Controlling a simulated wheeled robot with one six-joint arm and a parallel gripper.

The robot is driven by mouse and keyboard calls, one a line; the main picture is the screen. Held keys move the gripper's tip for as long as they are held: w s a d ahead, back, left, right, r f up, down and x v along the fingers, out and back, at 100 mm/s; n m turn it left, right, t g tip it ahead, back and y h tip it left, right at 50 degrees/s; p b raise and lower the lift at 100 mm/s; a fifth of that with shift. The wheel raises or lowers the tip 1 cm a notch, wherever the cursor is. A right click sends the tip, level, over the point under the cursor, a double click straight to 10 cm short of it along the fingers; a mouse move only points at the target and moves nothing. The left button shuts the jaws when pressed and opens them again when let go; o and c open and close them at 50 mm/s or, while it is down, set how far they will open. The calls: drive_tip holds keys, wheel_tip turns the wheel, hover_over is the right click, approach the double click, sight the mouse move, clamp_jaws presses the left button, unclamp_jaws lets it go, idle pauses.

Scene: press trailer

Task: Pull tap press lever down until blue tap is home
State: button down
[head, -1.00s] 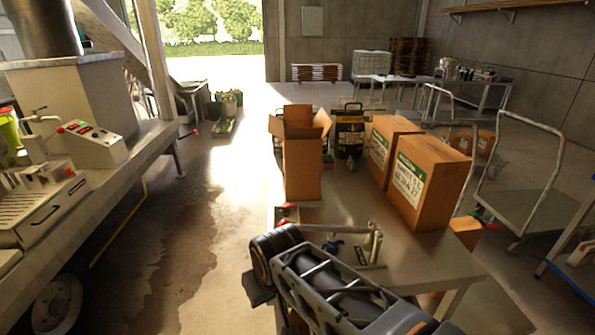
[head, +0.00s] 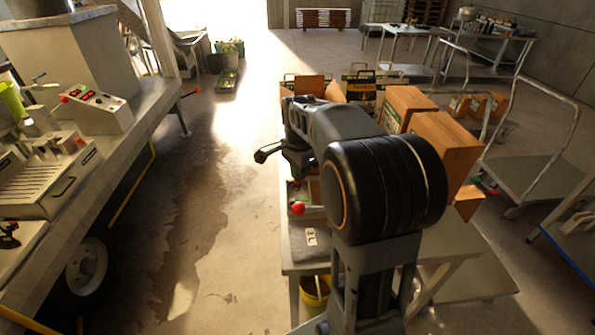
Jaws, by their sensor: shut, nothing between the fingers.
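A red ball knob (head: 297,208) shows at the left edge of the metal work table (head: 299,257), with a short pale rod running right from it behind my arm. It looks like the end of the tap press lever. The rest of the press and the blue tap are hidden behind my arm. My gripper (head: 264,154) is at the end of my folded arm, above and left of the knob and apart from it. It looks shut and empty, but it is small and dark.
Cardboard boxes (head: 447,139) stand on the table behind my arm. A yellow bucket (head: 315,291) is under the near table corner. A trailer counter (head: 112,147) with a control box is at left. Wet floor between is clear. A hand cart (head: 540,170) is at right.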

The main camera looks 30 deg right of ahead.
sight(298, 203)
drive_tip(key=shift+w+a+f+b, duration=0.1)
drive_tip(key=shift+a+f+b, duration=0.05)
drive_tip(key=shift+f+b, duration=6.3)
drive_tip(key=shift+f+p, duration=0.7)
drive_tip(key=shift+p, duration=0.25)
wheel_tip(298, 203, up, 10)
drive_tip(key=p, duration=0.8)
drive_tip(key=shift+r, duration=0.1)
